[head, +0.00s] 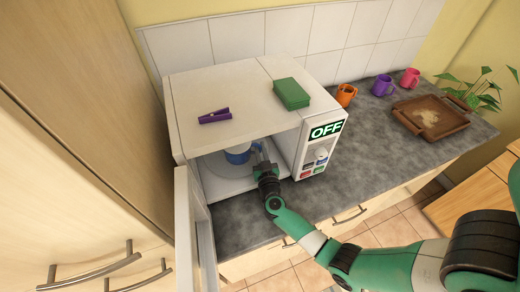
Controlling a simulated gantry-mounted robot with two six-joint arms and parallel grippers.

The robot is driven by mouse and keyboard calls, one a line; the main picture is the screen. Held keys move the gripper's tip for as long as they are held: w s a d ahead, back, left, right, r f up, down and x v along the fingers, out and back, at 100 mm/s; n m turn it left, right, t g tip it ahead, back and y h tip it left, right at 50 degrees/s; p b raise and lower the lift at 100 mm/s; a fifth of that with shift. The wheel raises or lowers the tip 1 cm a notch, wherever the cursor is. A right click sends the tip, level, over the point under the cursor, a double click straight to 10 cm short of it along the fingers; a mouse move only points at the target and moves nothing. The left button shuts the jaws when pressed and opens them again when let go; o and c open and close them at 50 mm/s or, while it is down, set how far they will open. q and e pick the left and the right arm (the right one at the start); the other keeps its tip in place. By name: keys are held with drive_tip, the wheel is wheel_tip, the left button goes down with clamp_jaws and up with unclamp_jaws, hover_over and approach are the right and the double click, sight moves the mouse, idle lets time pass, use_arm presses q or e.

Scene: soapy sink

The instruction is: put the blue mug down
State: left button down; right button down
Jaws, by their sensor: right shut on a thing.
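The blue mug (238,154) is inside the open microwave (228,95), above or on the pale plate in its floor; I cannot tell whether it touches. My right gripper (257,155) reaches in through the front opening and is shut on the blue mug at its right side. The mug looks upright. The gripper's fingertips are small and partly hidden against the mug. My left gripper is not in view.
The microwave door (192,225) hangs open at the left. A purple clip-like item (214,116) and a green box (291,94) lie on top. Orange (346,94), purple (382,86) and pink (409,78) mugs and a brown tray (403,113) stand on the counter at right.

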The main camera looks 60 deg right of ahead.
drive_tip(key=shift+s+f, duration=0.25)
drive_tip(key=shift+f, duration=0.55)
drive_tip(key=c, duration=0.9)
unclamp_jaws()
drive_tip(key=shift+f+b, duration=0.25)
drive_tip(key=shift+b, duration=0.15)
drive_tip(key=shift+a+r+p, duration=0.25)
drive_tip(key=shift+r+p, duration=0.25)
drive_tip(key=shift+r, duration=0.35)
drive_tip(key=shift+p+v, duration=0.35)
drive_tip(key=shift+v, duration=0.4)
drive_tip(key=v, duration=0.3)
drive_tip(key=p+v, duration=0.1)
drive_tip(key=v, duration=0.5)
drive_tip(key=shift+s+a+r, duration=0.15)
drive_tip(key=shift+a+r, duration=0.1)
drive_tip(key=shift+a, duration=0.1)
drive_tip(key=shift+p, duration=0.3)
drive_tip(key=shift+r, duration=0.1)
